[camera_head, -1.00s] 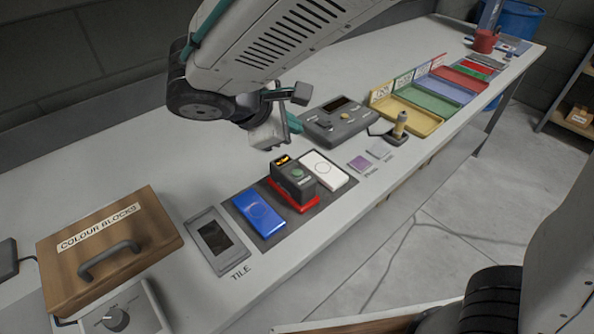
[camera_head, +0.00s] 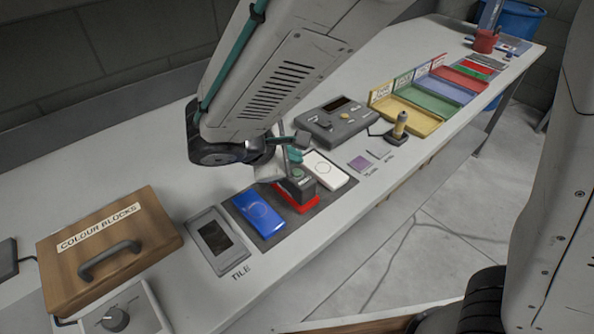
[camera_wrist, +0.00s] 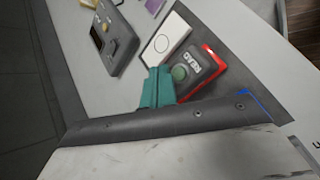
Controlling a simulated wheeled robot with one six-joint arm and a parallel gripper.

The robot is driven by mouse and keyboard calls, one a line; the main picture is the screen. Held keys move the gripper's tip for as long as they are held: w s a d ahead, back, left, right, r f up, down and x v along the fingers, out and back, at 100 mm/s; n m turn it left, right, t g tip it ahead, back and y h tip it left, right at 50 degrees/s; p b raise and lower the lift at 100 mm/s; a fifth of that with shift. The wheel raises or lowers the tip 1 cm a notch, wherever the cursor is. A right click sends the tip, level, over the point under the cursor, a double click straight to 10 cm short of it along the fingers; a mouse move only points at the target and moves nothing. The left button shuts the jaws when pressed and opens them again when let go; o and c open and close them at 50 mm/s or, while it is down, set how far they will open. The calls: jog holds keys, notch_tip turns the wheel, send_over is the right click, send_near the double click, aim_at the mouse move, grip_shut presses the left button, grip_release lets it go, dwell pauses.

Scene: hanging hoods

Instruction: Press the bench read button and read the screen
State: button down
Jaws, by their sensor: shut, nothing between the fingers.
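The dark read device with a green button (camera_wrist: 179,72) and a "READ" label sits on a red block (camera_head: 312,203) on the bench. It is also visible in the head view (camera_head: 302,185), where my wrist covers its screen. My gripper (camera_head: 294,155) is shut and empty, just above and beside the device. In the wrist view its teal fingertips (camera_wrist: 157,88) are right next to the green button, and I cannot tell whether they touch it. The screen text is hidden in both current views.
A blue block (camera_head: 259,213) and a white block (camera_head: 326,169) flank the device on a dark mat. A grey control box (camera_head: 335,122) stands behind. A wooden "COLOUR BLOCKS" box (camera_head: 108,248) is at left. Coloured trays (camera_head: 405,115) are farther right.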

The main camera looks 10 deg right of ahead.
jog(key=shift+f, duration=0.55)
dwell(1.7)
jog(key=shift+f, duration=0.4)
jog(key=shift+f, duration=0.35)
dwell(0.5)
dwell(0.3)
jog(key=shift+r, duration=0.8)
jog(key=shift+r, duration=2.5)
